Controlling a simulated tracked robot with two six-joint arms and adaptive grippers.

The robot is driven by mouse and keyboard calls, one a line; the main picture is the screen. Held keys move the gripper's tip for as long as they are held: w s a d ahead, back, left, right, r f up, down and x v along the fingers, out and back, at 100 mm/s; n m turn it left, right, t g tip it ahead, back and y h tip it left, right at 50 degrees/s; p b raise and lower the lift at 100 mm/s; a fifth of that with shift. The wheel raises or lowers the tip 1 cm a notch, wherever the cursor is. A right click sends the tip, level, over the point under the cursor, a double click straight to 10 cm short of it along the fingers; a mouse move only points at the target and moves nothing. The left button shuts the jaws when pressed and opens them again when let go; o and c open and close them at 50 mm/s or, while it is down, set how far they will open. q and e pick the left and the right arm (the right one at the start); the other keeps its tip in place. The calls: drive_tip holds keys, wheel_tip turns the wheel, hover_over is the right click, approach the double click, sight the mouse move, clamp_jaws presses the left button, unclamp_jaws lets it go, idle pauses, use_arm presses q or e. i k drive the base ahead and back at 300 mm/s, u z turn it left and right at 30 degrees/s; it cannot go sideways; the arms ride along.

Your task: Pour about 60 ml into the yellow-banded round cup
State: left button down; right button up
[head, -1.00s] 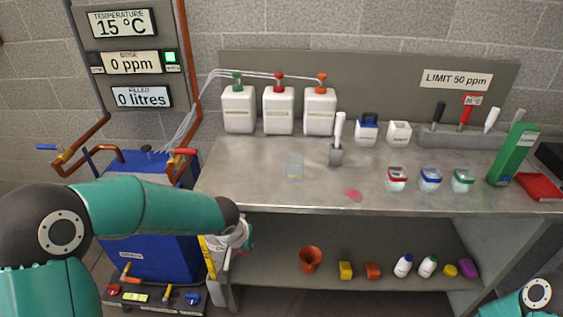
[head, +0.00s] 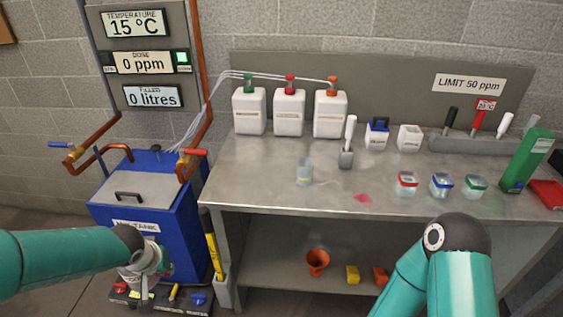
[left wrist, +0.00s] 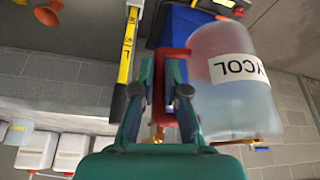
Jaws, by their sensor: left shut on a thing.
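My left gripper (left wrist: 163,95) is shut on the red handle (left wrist: 171,56) of a translucent jug (left wrist: 232,85) with a white label ending in "YCOL". The jug looks tilted in the left wrist view, but that camera is itself turned. In the head view my left gripper (head: 154,262) is in front of the blue tank, left of the bench, with the jug mostly hidden by the arm. A clear cup (head: 304,171) with a faint yellow tint low down stands on the bench, well right of the jug. My right arm shows at lower right; its gripper is out of view.
The bench (head: 255,180) carries white canisters (head: 289,112) behind, lidded cups (head: 441,185) at right and a scoop in a grey holder (head: 346,158). A pink spill (head: 362,198) lies near the front edge. An orange funnel (head: 317,261) sits on the shelf below.

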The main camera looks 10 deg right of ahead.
sight(304, 171)
drive_tip(key=u, duration=0.35)
drive_tip(key=k, duration=1.2)
drive_tip(key=z, duration=0.9)
drive_tip(key=i, duration=1)
drive_tip(key=u, duration=0.05)
